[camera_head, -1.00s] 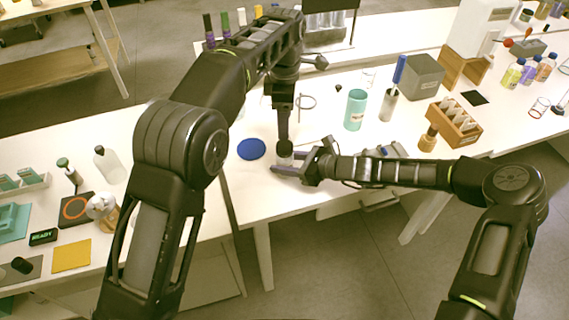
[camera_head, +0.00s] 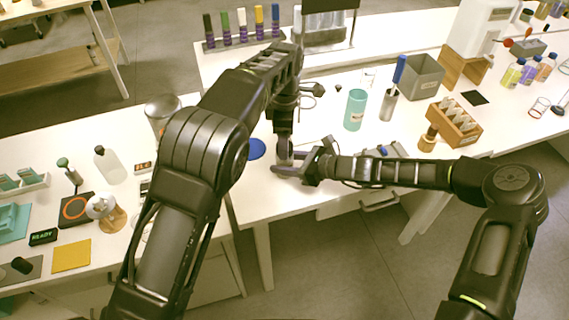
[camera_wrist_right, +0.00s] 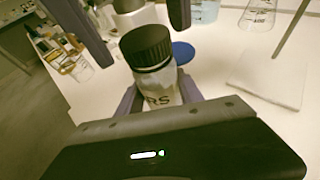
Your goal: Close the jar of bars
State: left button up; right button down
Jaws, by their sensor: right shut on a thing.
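The jar (camera_wrist_right: 160,90) is clear with pale contents and a label of which "RS" shows. A black ribbed lid (camera_wrist_right: 146,46) sits on its mouth and looks level; I cannot tell if it is tightened. My right gripper (camera_head: 290,163) is shut around the jar's body near the table's front edge. My left gripper (camera_head: 284,138) is above the jar, pointing down. In the right wrist view its two dark fingers stand apart, one on either side above the lid. In the head view the jar is mostly hidden by the grippers.
A blue disc (camera_head: 257,149) lies on the table left of the grippers. A teal cup (camera_head: 355,110), a metal holder with a blue item (camera_head: 389,104) and a wooden rack (camera_head: 454,122) stand to the right. My left arm hides part of the left table.

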pick_arm(q)
jog(key=shift+f, duration=0.35)
jog(key=shift+c, duration=0.3)
grip_shut()
